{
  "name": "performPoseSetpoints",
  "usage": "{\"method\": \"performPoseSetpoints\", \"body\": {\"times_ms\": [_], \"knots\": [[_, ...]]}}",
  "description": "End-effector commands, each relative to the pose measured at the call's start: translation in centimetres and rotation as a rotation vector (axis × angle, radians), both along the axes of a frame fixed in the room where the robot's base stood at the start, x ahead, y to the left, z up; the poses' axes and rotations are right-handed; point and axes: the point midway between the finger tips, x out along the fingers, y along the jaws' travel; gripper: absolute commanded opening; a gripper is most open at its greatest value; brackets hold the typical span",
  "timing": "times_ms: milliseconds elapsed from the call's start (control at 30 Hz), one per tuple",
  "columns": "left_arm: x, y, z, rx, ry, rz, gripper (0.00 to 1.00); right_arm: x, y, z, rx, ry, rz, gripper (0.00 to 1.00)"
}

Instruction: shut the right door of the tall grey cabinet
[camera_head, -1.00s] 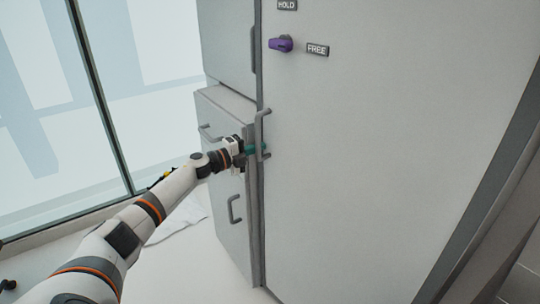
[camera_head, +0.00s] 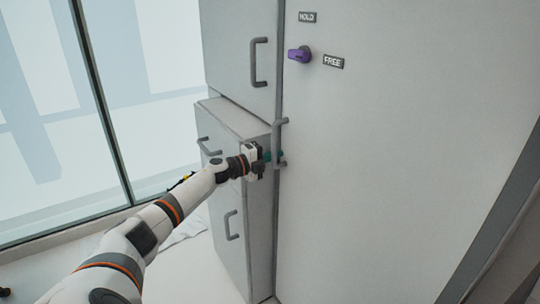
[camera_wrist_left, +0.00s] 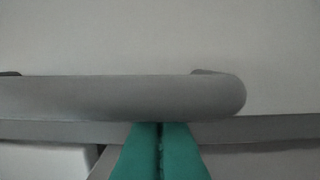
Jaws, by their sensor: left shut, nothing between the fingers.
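The right door (camera_head: 400,160) of the tall grey cabinet fills the right of the head view. Its upright grey handle (camera_head: 278,143) is near its left edge; in the wrist view the handle bar (camera_wrist_left: 120,97) runs across the picture. My left gripper (camera_head: 268,157) is at the lower part of this handle. Its teal fingers (camera_wrist_left: 160,150) are together and empty, with their tips at the bar's near edge. I cannot tell whether they touch it. How far the door stands from its frame is hard to tell. My right gripper is not in view.
A purple knob (camera_head: 299,54) sits on the right door between HOLD (camera_head: 307,17) and FREE (camera_head: 333,62) labels. The upper left door (camera_head: 228,50) has its own handle (camera_head: 260,62). A lower grey unit (camera_head: 232,120) juts out below it. Windows stand at the left.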

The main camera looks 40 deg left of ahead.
Motion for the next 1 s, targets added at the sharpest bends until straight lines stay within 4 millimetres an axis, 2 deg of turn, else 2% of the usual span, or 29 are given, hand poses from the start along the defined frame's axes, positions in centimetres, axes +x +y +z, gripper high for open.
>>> {"method": "performPoseSetpoints", "body": {"times_ms": [33,233,600,1000], "knots": [[0.4,0.1,1.6,-0.01,-0.029,0.011,0.0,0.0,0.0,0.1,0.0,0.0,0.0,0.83],[-0.9,0.5,1.5,-0.009,-0.028,0.011,0.0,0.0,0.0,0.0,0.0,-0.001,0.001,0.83],[-6.2,2.0,0.7,-0.003,-0.013,0.008,0.0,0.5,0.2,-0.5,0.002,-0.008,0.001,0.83],[-11.1,3.3,0.5,-0.003,-0.008,0.007,0.0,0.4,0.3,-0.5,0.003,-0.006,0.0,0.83]]}}
